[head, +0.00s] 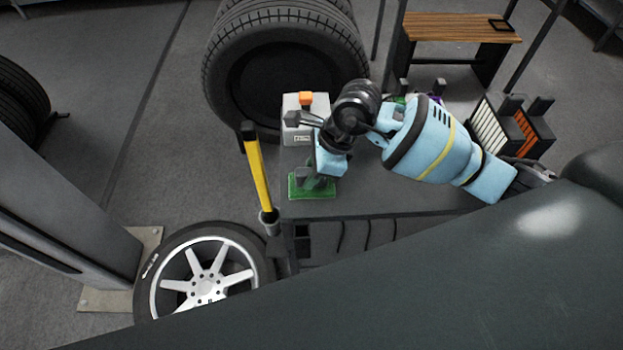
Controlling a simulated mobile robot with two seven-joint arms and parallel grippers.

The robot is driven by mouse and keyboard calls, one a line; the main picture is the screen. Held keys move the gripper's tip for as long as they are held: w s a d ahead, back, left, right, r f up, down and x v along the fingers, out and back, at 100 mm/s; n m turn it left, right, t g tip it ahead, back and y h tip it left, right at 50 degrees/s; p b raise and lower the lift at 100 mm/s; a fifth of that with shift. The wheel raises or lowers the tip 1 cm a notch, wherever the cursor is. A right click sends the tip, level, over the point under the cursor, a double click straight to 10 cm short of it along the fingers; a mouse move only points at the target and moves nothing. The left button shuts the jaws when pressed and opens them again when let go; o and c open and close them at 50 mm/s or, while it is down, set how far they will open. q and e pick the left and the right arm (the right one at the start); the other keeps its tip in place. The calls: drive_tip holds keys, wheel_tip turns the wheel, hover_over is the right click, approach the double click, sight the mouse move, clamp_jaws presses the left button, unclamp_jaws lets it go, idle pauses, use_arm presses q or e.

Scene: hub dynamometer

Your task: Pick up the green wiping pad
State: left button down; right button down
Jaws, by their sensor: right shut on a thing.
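The wrist and fingers hide part of the pad's upper side. Whether the pad touches the bench or is slightly raised is hard to tell. My left gripper is not in view.
A grey box with an orange top (305,98) stands behind the pad. A yellow bar (257,170) rises at the bench's left edge. Racks with white and orange slats (488,128) stand at the right. A large tyre (285,65) is behind; a wheel (205,280) lies front left.

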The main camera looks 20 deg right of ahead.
sight(306, 170)
drive_tip(key=shift+r, duration=0.1)
